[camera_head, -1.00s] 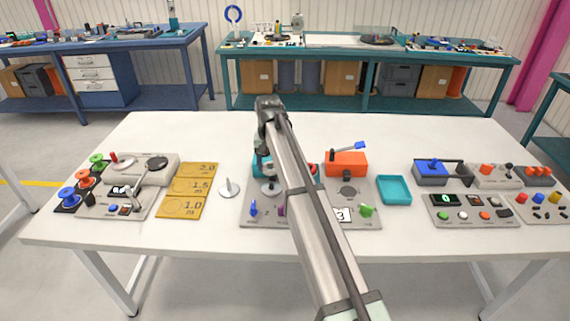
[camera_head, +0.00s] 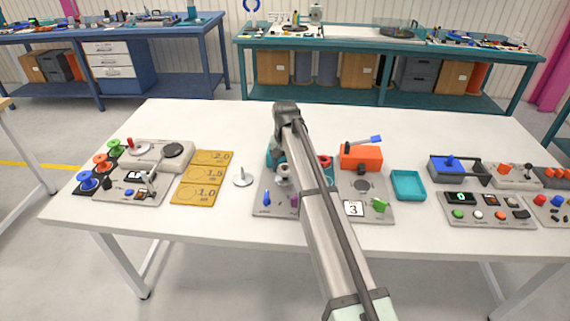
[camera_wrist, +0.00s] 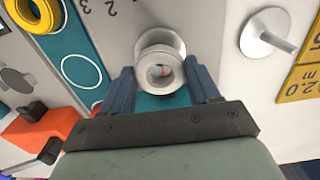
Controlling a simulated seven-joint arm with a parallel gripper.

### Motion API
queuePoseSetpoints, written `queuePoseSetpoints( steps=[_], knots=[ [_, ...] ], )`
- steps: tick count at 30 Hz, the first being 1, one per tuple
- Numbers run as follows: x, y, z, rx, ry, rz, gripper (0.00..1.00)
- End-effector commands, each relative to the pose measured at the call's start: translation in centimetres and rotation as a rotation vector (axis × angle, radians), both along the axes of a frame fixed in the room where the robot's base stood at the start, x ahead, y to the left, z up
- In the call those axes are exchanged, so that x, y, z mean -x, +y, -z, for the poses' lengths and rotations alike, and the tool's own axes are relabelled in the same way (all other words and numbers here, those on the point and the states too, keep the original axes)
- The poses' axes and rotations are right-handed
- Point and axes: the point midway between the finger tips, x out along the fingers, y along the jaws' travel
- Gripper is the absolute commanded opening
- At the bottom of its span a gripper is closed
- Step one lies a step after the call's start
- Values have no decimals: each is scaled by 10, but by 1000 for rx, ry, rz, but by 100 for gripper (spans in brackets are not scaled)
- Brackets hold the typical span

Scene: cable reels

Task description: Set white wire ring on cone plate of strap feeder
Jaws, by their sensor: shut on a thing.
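My gripper (camera_wrist: 163,92) is shut on the white wire ring (camera_wrist: 147,81), a thick pale spool-like ring gripped between two dark blue fingers. Another pale round flange (camera_wrist: 160,37) shows behind the ring; I cannot tell whether the two touch. In the head view the ring (camera_head: 284,169) is beside my arm, over the grey central station, and my fingers are mostly hidden. A pale round plate with an upright spike (camera_head: 242,178) stands on the table left of that station. It also shows at the upper right of the wrist view (camera_wrist: 258,32), apart from the ring and empty.
A yellow marked board (camera_head: 203,179) lies left of the spiked plate. An orange box with a blue lever (camera_head: 360,157) and a teal tray (camera_head: 408,185) stand to the right. A yellow ring (camera_wrist: 22,15) lies on the teal panel. The table's back strip is clear.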

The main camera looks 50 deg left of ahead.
Motion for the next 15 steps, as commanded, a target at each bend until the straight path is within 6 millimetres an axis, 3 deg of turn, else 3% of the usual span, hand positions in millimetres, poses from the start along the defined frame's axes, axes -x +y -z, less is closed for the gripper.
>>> queuePoseSetpoints(
  steps=[15],
  knots=[
    [0, 0, 15, 1, 1, 0, 30]
  ],
)
